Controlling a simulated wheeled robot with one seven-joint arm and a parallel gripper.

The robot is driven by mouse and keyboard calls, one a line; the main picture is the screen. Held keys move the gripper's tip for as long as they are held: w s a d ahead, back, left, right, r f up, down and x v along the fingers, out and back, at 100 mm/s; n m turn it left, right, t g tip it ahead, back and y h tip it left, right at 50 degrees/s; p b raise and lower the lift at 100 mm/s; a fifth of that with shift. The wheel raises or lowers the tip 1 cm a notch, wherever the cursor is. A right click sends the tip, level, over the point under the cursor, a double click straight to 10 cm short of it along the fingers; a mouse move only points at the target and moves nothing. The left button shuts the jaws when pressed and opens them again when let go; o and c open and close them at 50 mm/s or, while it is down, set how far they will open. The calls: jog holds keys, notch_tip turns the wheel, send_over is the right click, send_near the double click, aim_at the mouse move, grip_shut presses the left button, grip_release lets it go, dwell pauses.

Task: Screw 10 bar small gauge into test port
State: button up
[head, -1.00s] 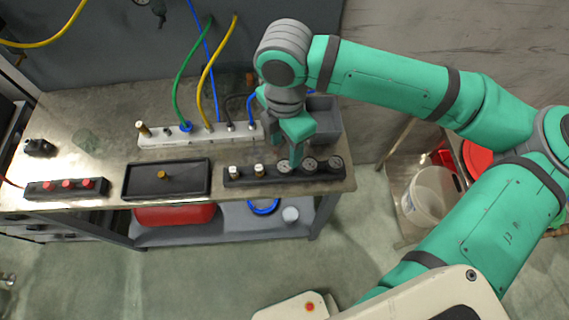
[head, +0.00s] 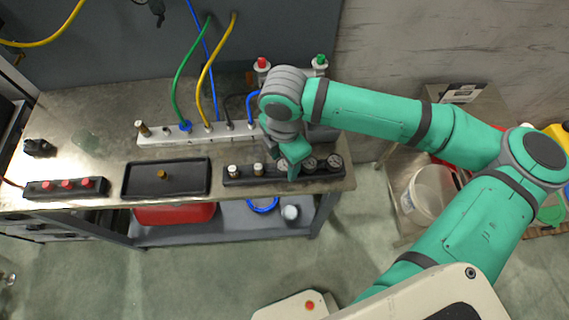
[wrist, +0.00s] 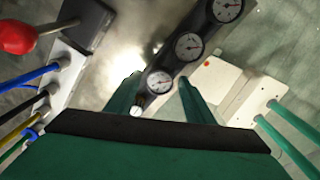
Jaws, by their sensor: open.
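Three round white-faced gauges stand in a black rack (head: 244,181) at the table's front edge: a left gauge (head: 282,165), a middle gauge (head: 309,163) and a right gauge (head: 335,161). Their scales are too small to read. My gripper (head: 293,172) is at the left gauge and partly covers it. In the wrist view my gripper (wrist: 158,92) is open, its green fingers either side of the nearest gauge (wrist: 160,82); I cannot tell whether they touch it. A pale port block (head: 200,138) with several hoses lies behind, with a brass fitting (head: 143,129) at its left end.
Two white-topped fittings (head: 245,170) stand in the rack's left part. Red (head: 262,63) and green (head: 320,60) knobs stand behind my arm.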

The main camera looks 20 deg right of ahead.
aim_at(284, 164)
jog(key=shift+c, duration=0.2)
jog(key=c, duration=0.9)
jog(key=shift+r, duration=0.65)
jog(key=shift+r, duration=1.75)
